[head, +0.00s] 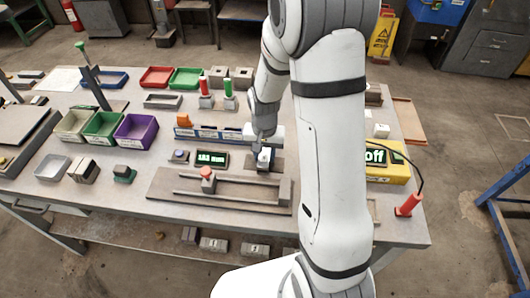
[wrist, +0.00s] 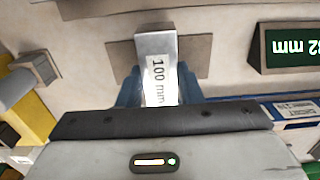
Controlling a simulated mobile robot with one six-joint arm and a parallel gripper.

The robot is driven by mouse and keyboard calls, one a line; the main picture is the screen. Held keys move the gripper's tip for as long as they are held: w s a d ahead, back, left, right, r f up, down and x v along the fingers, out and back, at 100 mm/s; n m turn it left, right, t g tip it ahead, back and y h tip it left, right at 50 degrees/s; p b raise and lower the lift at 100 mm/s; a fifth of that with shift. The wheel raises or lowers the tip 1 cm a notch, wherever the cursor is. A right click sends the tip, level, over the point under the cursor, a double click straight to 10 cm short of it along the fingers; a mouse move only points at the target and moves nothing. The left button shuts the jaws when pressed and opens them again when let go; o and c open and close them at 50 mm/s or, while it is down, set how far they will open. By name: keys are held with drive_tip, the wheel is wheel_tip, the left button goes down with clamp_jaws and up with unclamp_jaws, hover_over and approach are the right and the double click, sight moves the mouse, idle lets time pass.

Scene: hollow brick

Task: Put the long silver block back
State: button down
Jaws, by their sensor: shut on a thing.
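A silver block (wrist: 155,45) with a "100 mm" label is between the blue fingers of my gripper (wrist: 158,82) in the wrist view. My gripper is shut on it. In the head view my gripper (head: 263,149) points down over a dark grey plate (head: 276,165), and the block is mostly hidden. The plate (wrist: 195,55) shows behind the block in the wrist view; I cannot tell whether they touch. A blue rack (head: 210,134) with white labels stands behind and left of my gripper; its edge also shows in the wrist view (wrist: 297,108).
A long grey fixture with a red knob (head: 207,174) lies in front. A yellow device (head: 392,172) reading "off" is at right. Green (head: 104,130) and purple (head: 136,130) bins stand at left.

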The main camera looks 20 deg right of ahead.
sight(264, 155)
drive_tip(key=shift+f, duration=0.15)
drive_tip(key=c, duration=1)
unclamp_jaws()
wheel_tip(264, 155, up, 11)
drive_tip(key=shift+s+d+r+n+t, duration=0.1)
drive_tip(key=shift+s+r+n+t, duration=0.55)
drive_tip(key=shift+s+r, duration=1.6)
drive_tip(key=shift+s+a+r+n+t, duration=0.1)
drive_tip(key=shift+s+r+n+t, duration=0.55)
drive_tip(key=shift+s, duration=2.75)
drive_tip(key=shift+s+d+r+n+t, duration=0.15)
drive_tip(key=shift+s+r+n, duration=0.75)
drive_tip(key=shift+s+r, duration=1.5)
